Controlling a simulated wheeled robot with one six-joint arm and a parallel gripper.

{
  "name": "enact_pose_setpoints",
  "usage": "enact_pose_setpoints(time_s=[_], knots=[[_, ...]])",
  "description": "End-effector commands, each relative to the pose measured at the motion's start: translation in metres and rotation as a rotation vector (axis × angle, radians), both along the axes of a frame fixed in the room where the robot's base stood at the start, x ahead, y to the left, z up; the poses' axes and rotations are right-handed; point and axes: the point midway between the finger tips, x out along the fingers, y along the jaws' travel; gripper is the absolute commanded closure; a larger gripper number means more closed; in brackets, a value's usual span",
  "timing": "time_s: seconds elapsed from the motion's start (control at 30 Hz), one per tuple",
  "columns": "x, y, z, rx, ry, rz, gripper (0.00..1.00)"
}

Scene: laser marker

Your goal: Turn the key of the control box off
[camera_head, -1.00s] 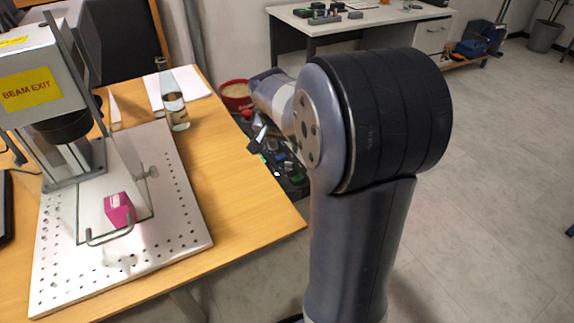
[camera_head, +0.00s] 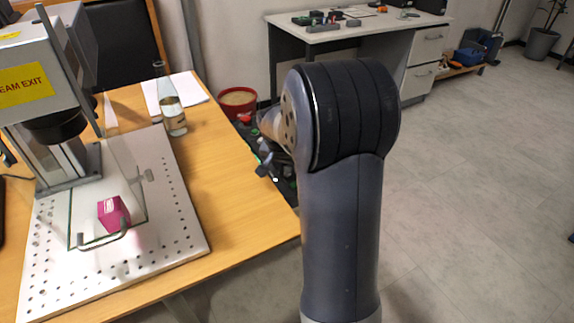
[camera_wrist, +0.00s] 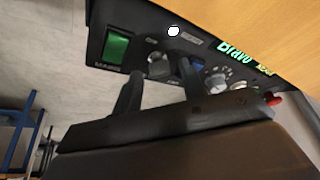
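The control box (camera_wrist: 100,30) is a dark panel under the wooden table's edge in the wrist view; part of it (camera_head: 284,185) also shows beside my arm in the head view. It carries a lit green switch (camera_wrist: 117,47), a silver key switch (camera_wrist: 157,64), two round knobs and a red button (camera_wrist: 273,99). My gripper (camera_wrist: 160,70) is open, with its two dark fingers apart. In the wrist view the key switch appears between the fingertips; I cannot tell whether they touch it. My arm hides much of the box in the head view.
The wooden table (camera_head: 235,205) holds a laser marker (camera_head: 50,125), a perforated plate (camera_head: 190,235) with a pink cube (camera_head: 113,214), a glass bottle (camera_head: 171,105) and paper. A red bowl (camera_head: 238,101) is beyond the table. Open floor lies to the right.

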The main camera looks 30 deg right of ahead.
Motion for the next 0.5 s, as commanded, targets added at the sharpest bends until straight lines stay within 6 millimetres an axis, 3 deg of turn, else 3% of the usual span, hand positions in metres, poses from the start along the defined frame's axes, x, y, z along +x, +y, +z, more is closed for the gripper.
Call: enact_pose_setpoints(time_s=[0.5], knots=[[-0.0001,0.0003,0.0001,0.0,0.0,0.0,1.0]])
